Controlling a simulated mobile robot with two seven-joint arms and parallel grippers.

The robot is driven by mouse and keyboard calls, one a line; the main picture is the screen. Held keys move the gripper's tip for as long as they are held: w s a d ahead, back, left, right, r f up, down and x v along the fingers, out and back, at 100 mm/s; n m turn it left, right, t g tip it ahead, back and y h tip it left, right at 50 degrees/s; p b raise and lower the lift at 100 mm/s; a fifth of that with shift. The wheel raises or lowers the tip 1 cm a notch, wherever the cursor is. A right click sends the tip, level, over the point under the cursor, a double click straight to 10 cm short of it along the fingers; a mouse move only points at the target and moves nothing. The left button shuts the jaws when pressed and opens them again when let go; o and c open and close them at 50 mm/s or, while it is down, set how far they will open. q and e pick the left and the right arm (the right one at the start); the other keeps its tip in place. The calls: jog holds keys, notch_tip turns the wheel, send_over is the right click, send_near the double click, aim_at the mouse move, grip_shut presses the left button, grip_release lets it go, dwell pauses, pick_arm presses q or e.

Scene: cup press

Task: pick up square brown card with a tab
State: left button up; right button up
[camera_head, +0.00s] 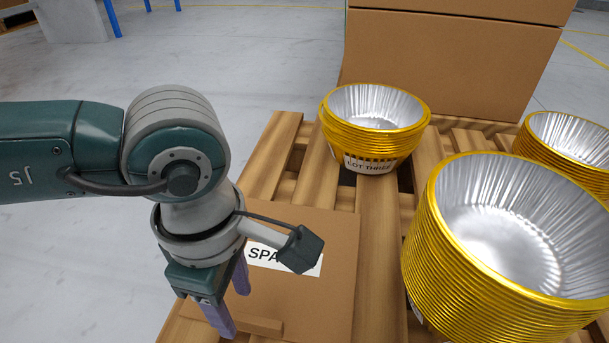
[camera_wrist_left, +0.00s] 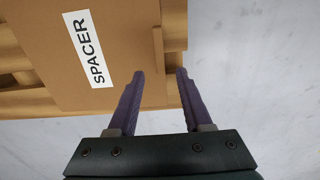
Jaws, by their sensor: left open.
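The square brown card (camera_head: 330,285) lies flat on the wooden pallet, with a white label reading SPACER in the left wrist view (camera_wrist_left: 120,40). Its raised tab (camera_head: 262,326) runs along the near side and also shows in the left wrist view (camera_wrist_left: 158,50). My left gripper (camera_head: 232,308) is open and empty at the card's left near part, partly covering the card and label in the head view. In the left wrist view its fingertips (camera_wrist_left: 159,73) lie on either side of the tab's line, apart from it. Whether they touch the card cannot be told. My right gripper is out of view.
A stack of gold-rimmed foil cups labelled LOT THREE (camera_head: 372,140) stands behind the card. A taller foil stack (camera_head: 480,290) stands close at right, with another (camera_head: 575,150) behind it. A large cardboard box (camera_head: 450,60) is at the back. Open grey floor (camera_head: 60,270) lies left.

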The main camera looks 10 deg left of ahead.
pick_arm(q)
notch_tip(320, 180, down, 3)
jog(key=shift+s+r+b, duration=0.1)
jog(key=shift+r+b, duration=0.1)
jog(key=shift+b, duration=0.4)
jog(key=shift+r, duration=0.15)
jog(key=shift+c, duration=0.2)
grip_shut()
